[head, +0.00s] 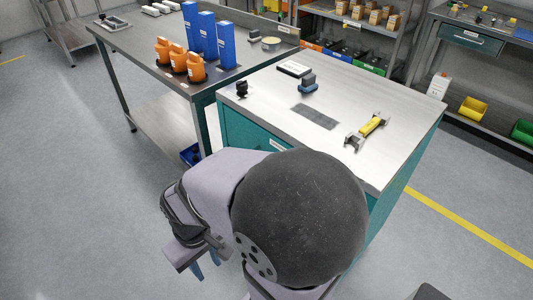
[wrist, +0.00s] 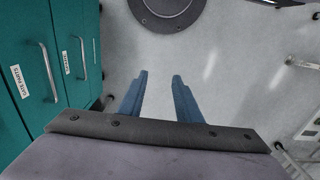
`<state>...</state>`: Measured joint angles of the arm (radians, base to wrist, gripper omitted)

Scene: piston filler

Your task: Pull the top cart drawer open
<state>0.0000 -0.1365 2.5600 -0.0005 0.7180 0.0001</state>
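The teal cart (head: 240,131) stands right of centre in the head view, its front partly hidden by my arm. A white label (head: 278,144) shows on its upper front. In the wrist view two teal drawer fronts with bar handles are at the left. The larger, nearer front (wrist: 18,48), seemingly the top drawer, has a handle (wrist: 47,72) and a white label. The smaller front (wrist: 72,28) has its own handle (wrist: 83,58). Both look closed. My gripper (head: 206,264) is in front of the cart; its blue fingers (wrist: 159,77) are apart, empty, over floor, right of the handles and not touching them.
The cart top (head: 265,92) carries a yellow-and-grey tool (head: 367,131), a small blue-grey part (head: 308,84) and a black knob (head: 242,89). A workbench (head: 130,45) with orange bottles (head: 179,60) and blue boxes (head: 208,36) stands behind left. Floor at the left is clear.

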